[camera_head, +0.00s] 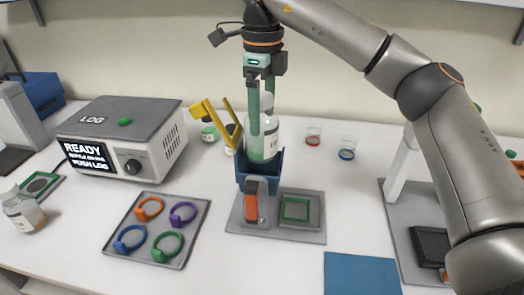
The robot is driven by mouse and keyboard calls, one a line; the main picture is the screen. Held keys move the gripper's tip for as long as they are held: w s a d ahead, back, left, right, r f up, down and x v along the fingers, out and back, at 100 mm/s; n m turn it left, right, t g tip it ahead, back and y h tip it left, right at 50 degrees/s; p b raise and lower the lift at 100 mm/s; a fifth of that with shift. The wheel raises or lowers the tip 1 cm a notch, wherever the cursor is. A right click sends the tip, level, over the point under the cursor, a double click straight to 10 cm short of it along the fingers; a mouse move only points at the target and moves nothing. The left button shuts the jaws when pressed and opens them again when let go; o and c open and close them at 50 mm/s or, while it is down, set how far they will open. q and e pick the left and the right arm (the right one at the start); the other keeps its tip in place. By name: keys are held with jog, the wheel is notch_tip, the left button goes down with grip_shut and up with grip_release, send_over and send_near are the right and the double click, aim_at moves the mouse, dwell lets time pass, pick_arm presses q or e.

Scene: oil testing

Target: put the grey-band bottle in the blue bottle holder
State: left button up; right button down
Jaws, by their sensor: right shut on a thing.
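A clear bottle (271,133) with a pale cap, a label and greenish liquid stands upright at the middle of the table. My right gripper (261,128) comes down from above and is shut on it, its green fingers in front of and beside the bottle. The bottle's foot is hidden by the front wall of the blue bottle holder (257,183); I cannot tell if it rests on the bottom. No grey band is clear on it. The holder stands on a grey base plate (282,234) with an orange-and-grey part in front. My left gripper is not in view.
A grey LOG device (125,137) stands behind a tray (142,206) of several coloured rings. A yellow clamp (207,112) rises behind the holder. Two small glass cups (347,150) stand at the back right. A blue mat (360,275) lies in front.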

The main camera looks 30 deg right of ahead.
aim_at(262, 96)
jog(key=shift+f, duration=3.7)
jog(key=shift+f, duration=0.2)
grip_release()
notch_tip(262, 96, up, 12)
jog(key=shift+r+p, duration=0.15)
jog(key=shift+p, duration=0.3)
